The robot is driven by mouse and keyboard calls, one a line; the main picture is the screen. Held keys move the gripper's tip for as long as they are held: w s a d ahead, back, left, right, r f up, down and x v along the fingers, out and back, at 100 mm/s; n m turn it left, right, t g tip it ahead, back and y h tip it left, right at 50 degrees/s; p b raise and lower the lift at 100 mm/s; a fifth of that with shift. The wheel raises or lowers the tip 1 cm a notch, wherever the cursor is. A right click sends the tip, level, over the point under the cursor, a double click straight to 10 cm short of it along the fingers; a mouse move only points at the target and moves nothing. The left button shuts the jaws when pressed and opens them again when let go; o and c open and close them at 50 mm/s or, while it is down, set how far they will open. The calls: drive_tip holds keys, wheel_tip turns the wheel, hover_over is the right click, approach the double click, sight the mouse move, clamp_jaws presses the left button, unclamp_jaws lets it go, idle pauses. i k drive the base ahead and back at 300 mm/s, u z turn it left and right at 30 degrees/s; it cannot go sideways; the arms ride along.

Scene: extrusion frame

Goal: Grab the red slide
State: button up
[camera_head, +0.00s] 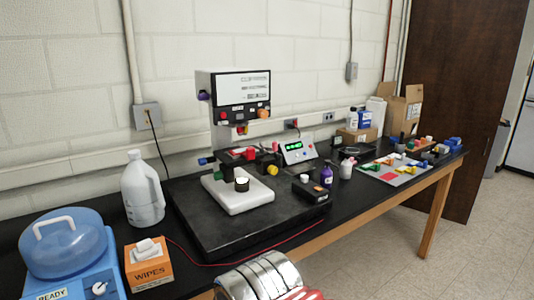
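A small red flat part (240,153), which may be the red slide, sits on the black fixture behind the white block (238,193). Another small red piece (241,129) shows under the front of the grey upright panel (232,95). I cannot tell for sure which red part is the slide. My gripper's fingers do not show. A shiny ribbed metal part with a red edge, probably my own arm, shows at the bottom centre, well in front of the fixture.
The fixture stands on a thick black slab (215,235) on a black bench. At left are a white jug (142,190), an orange wipes box (148,266) and a blue container (62,245).

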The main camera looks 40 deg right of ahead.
sight(249, 152)
drive_tip(key=i, duration=1)
drive_tip(key=z, duration=0.1)
